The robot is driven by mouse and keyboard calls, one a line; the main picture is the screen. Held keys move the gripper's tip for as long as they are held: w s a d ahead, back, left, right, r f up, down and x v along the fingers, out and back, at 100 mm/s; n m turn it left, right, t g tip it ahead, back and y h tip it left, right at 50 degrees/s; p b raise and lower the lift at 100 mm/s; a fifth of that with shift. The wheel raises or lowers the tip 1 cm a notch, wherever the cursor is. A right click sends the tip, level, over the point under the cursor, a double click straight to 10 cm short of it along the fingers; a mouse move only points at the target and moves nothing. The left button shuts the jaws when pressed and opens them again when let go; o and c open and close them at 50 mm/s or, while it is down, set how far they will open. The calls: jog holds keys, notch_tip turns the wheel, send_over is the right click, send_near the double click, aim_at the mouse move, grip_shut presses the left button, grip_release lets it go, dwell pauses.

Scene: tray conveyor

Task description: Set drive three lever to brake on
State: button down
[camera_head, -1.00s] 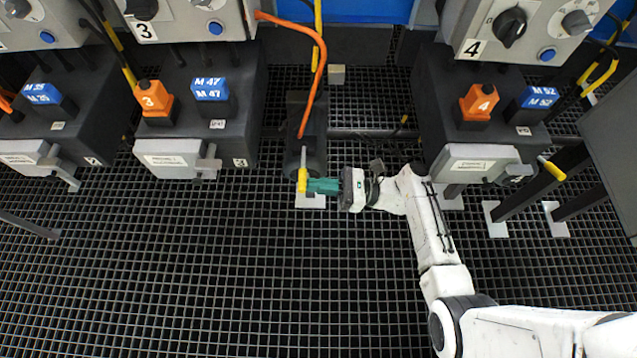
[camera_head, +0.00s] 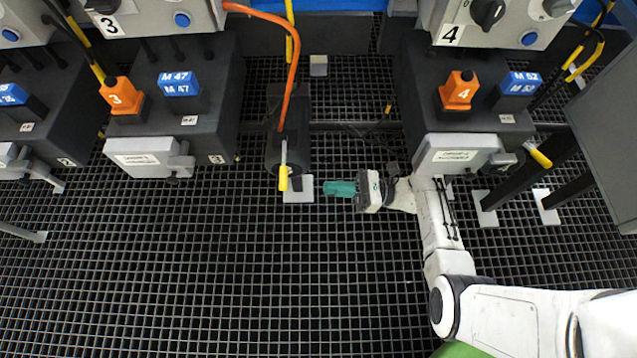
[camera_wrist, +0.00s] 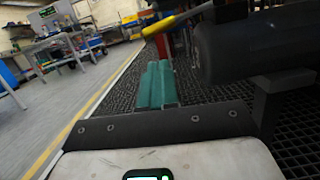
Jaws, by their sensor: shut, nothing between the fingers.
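A lever with a yellow grip (camera_head: 283,179) on a grey shaft hangs down at the near end of a dark cylindrical motor (camera_head: 287,140). An orange cable links this motor to the panel marked 3. In the wrist view the yellow grip (camera_wrist: 165,25) juts left from above the dark motor (camera_wrist: 245,48), beyond the fingertips. My gripper (camera_head: 328,188) has teal fingers that are shut and empty. It points left at about the grip's height in the head view, with a clear gap between fingertips and lever. The fingers (camera_wrist: 156,68) also show in the wrist view.
The drive box marked 3 (camera_head: 215,110) stands left of the motor, the box marked 4 (camera_head: 470,115) right, close to my arm. Another yellow-gripped lever (camera_head: 538,156) is beside box 4. Dark posts stand at right. The grating floor (camera_head: 220,270) in front is clear.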

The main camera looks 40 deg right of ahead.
jog(key=shift+v, duration=1.85)
